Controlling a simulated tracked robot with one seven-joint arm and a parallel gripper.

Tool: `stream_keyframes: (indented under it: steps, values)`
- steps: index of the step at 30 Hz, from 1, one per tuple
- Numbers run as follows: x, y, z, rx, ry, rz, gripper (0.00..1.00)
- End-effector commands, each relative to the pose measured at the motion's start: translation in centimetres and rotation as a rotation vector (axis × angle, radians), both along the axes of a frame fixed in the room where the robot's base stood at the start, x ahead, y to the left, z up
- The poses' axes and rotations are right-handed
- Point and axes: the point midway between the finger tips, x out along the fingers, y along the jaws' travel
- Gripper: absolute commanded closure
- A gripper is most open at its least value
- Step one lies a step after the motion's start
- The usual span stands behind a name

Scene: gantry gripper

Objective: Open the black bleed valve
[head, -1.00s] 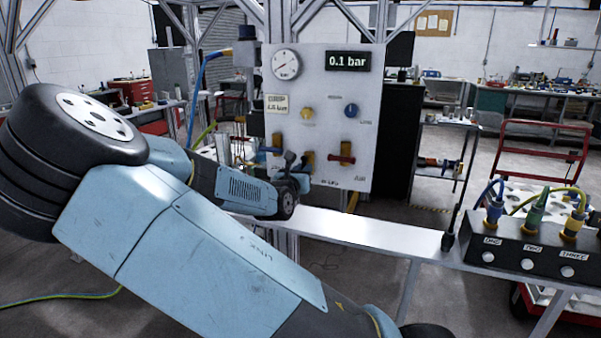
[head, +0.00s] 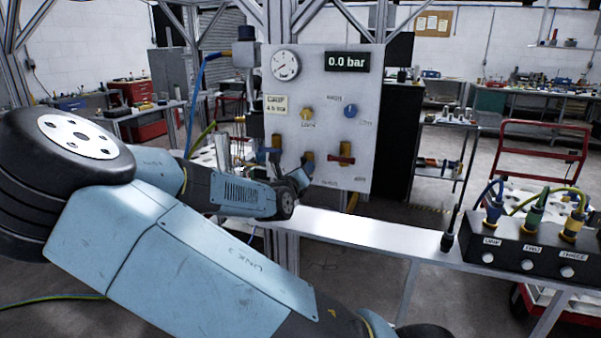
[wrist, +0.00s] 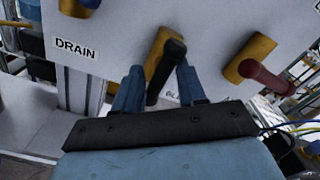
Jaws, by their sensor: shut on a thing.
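The black bleed valve handle (wrist: 171,62) shows in the wrist view, angled down from its brass body (wrist: 159,44). My gripper (wrist: 160,82) has one blue finger on each side of the handle and is shut on it. In the head view my gripper (head: 302,178) is at the lower part of the white panel (head: 340,110), and the black handle is mostly hidden behind it. The digital display (head: 347,62) reads 0.0 bar. A label below the handle is partly covered by my gripper.
A red-handled valve (wrist: 268,80) sits close to the right of my gripper. A blue-handled valve (wrist: 89,4) is to the left, above the DRAIN label (wrist: 76,48).

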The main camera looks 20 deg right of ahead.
Motion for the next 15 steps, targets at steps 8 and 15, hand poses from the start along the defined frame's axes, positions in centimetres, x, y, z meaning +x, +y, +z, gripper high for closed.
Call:
stream_keyframes:
  steps: [8,15]
  values:
    - [0.14,0.31,0.03,-0.006,0.002,0.007,0.9]
    - [0.11,0.27,0.03,-0.004,0.001,0.006,0.43]
